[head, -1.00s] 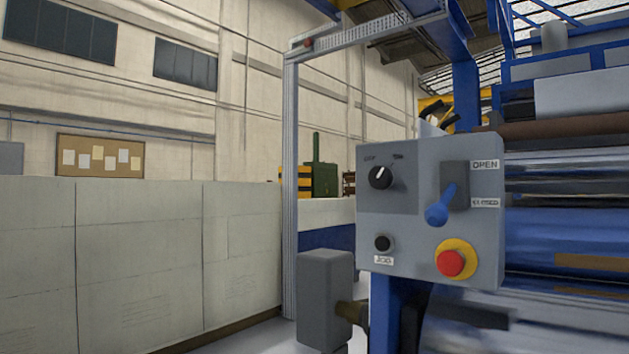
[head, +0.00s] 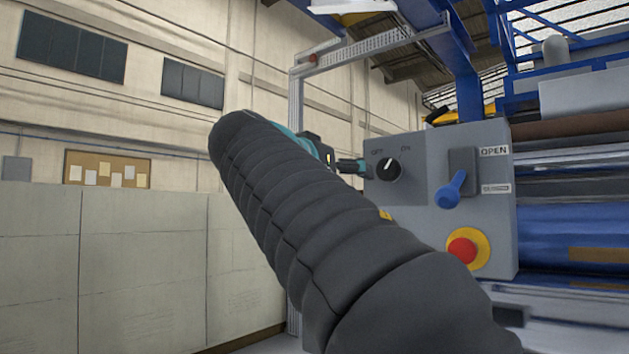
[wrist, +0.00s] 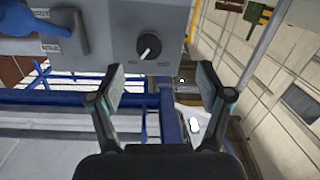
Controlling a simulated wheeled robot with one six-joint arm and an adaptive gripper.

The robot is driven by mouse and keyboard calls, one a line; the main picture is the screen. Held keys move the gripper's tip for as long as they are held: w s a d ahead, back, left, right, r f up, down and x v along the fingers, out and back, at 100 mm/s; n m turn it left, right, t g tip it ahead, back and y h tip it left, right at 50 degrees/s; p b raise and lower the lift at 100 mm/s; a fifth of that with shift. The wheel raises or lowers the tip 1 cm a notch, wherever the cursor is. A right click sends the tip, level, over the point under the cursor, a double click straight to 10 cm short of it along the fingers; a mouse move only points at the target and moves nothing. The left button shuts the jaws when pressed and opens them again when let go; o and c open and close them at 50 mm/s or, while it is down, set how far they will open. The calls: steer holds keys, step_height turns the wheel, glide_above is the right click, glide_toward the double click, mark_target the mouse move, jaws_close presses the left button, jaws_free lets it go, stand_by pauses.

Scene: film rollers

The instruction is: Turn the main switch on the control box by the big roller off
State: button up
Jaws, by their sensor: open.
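The grey control box (head: 487,228) stands at the right in the head view. Its main switch is a black rotary knob (head: 388,170) below the OFF and ON labels, its white mark pointing up and right, towards ON. My gripper (head: 354,166) is just left of the knob, partly hidden by my dark arm. In the wrist view my gripper (wrist: 161,67) is open and empty. The knob (wrist: 149,47) shows beyond the fingertips, in the gap between them, left of its middle. I cannot tell how far away it is.
A blue lever (head: 452,190) beside OPEN and a red button (head: 462,250) on yellow are on the same box. My arm hides its lower left. Blue rollers (head: 565,235) lie right of it; a pale low wall (head: 140,265) is at the left.

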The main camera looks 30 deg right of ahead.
mark_target(385, 168)
steer(key=shift+m+g+h, duration=0.3)
steer(key=shift+m+h, duration=0.3)
steer(key=shift+m, duration=0.2)
steer(key=r+x, duration=0.1)
steer(key=x, duration=0.3)
steer(key=r+p+x, duration=0.1)
steer(key=x, duration=0.9)
steer(key=shift+s+d+r+p, duration=0.15)
steer(key=shift+s+r+p, duration=0.2)
steer(key=shift+r+p, duration=0.05)
steer(key=c, duration=1.2)
